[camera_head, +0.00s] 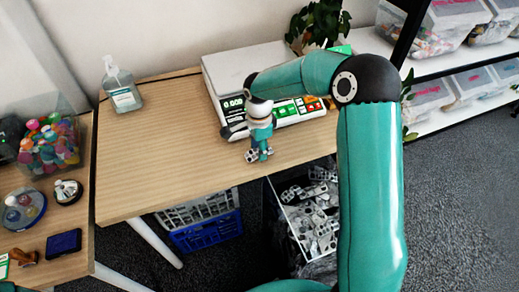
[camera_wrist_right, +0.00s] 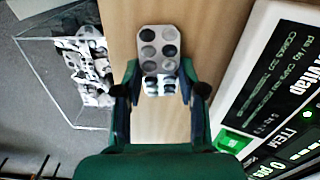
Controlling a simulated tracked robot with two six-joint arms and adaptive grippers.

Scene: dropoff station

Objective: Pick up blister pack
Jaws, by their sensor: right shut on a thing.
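My right gripper (camera_head: 259,148) reaches down over the front edge of the wooden table, just in front of the scale. It is shut on a grey blister pack (camera_head: 252,156) with round dark cavities. In the right wrist view the blister pack (camera_wrist_right: 159,42) stands out beyond the fingertips (camera_wrist_right: 160,76), with a finger on each side. A second patch of small cavities (camera_wrist_right: 160,86) shows between the fingers; I cannot tell whether it is another pack. Whether the pack touches the table is unclear. My left gripper is not in view.
A white scale (camera_head: 222,65) with a lit panel stands right behind the gripper. A clear bin (camera_head: 283,200) of blister packs sits below the table edge. A sanitizer bottle (camera_head: 122,86) stands at the back left. The table's left half (camera_head: 160,150) is clear.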

